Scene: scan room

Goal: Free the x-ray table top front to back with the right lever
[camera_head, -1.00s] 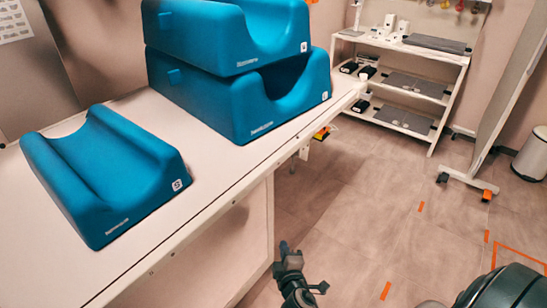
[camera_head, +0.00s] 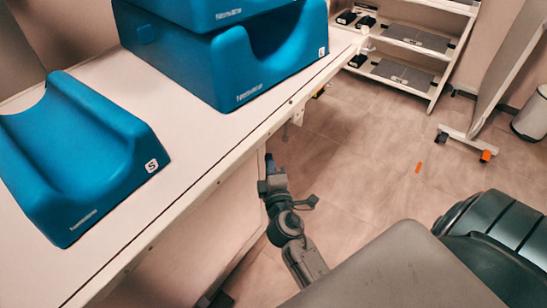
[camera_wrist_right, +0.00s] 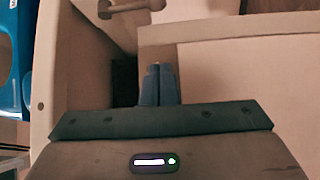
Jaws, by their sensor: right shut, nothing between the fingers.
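The x-ray table top (camera_head: 205,148) is a long white slab running from lower left to upper right in the head view. Its pale edge rail also shows at the left of the wrist view (camera_wrist_right: 45,75). A small pale lever (camera_head: 298,116) hangs under the near edge. A brownish bar with a rounded end, probably this lever (camera_wrist_right: 125,7), shows at the top of the wrist view. My right gripper (camera_head: 269,163) is shut and empty, beside the table's near edge, short of the lever and apart from it. It also shows in the wrist view (camera_wrist_right: 158,72). My left gripper is out of view.
Blue cushions lie on the table: a single one (camera_head: 75,150) at left and a stack (camera_head: 235,75) behind. A white shelf rack (camera_head: 425,45), a wheeled screen (camera_head: 505,65) and a bin (camera_head: 532,113) stand beyond.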

